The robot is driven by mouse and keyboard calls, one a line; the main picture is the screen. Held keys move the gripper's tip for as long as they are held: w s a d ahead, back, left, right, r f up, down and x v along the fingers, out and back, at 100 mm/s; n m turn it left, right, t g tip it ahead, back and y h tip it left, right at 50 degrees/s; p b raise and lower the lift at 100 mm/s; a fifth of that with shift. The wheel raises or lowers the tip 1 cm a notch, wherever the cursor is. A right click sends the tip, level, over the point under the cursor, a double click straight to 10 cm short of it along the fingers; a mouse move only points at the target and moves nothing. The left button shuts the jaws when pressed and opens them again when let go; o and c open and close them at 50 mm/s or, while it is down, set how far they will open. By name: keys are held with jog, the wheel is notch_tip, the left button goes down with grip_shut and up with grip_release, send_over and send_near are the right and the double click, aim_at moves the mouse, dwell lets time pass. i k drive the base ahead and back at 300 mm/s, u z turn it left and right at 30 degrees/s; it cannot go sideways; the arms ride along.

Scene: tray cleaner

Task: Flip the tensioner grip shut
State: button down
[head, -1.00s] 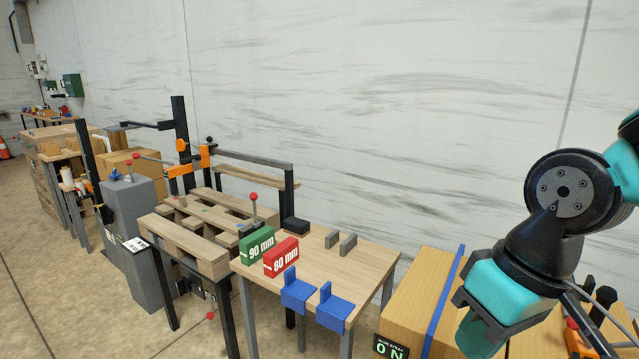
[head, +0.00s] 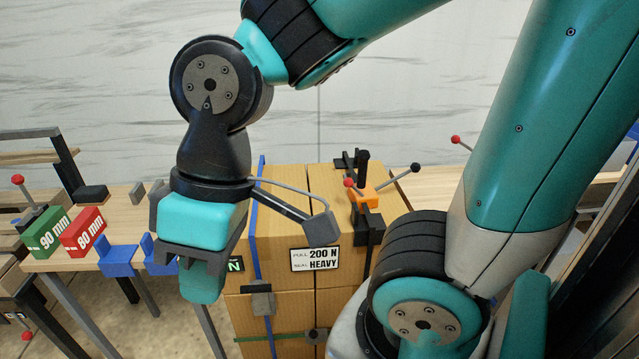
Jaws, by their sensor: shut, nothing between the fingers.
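What looks like the tensioner (head: 367,198) is an orange and black device on top of a strapped carton (head: 285,215), right of the middle. It has a lever with a red knob (head: 348,183) and a longer one with a black knob (head: 415,167) sticking up to the right. I cannot tell which is the grip or whether it is open. My gripper (head: 203,285) points down in front of the carton's left side, well left of the tensioner and apart from it. Its fingertips look shut and empty.
On the table to the left stand green 90 mm (head: 48,234) and red 80 mm (head: 82,233) blocks and blue holders (head: 118,260). My own arm blocks the right side.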

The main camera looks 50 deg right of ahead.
aim_at(349, 182)
jog(key=u, duration=0.6)
jog(key=k, duration=0.85)
jog(key=z, duration=1.1)
jog(key=i, duration=0.5)
jog(key=u, duration=0.05)
